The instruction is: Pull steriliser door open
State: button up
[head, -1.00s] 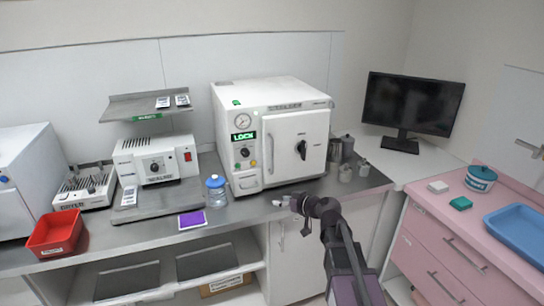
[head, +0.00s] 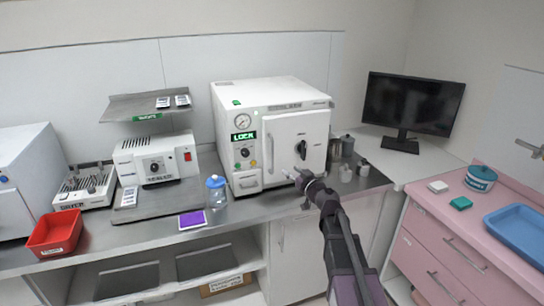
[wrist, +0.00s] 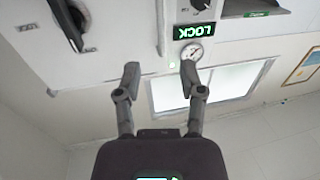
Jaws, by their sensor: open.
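The white steriliser (head: 290,97) stands on the steel counter, its door (head: 289,135) shut. A slim vertical handle (head: 270,152) is at the door's left side and a black knob (head: 302,149) at its middle. The lit LOCK display (head: 243,136) is left of the door. My gripper (head: 288,174) is open and empty, in front of the door's lower part. In the upside-down wrist view, the open fingers of my gripper (wrist: 160,74) point toward the handle (wrist: 160,25), which lies between their lines beyond the tips. No contact shows. The knob (wrist: 70,25) is at upper left.
A blue-capped jar (head: 216,190) and a purple-screened tablet (head: 192,219) are on the counter (head: 244,204) left of my arm. Metal canisters (head: 347,146) stand right of the steriliser. A pink cabinet (head: 455,235) is at right.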

send_over(272, 171)
jog(key=shift+w, duration=0.35)
dwell(0.5)
grip_shut()
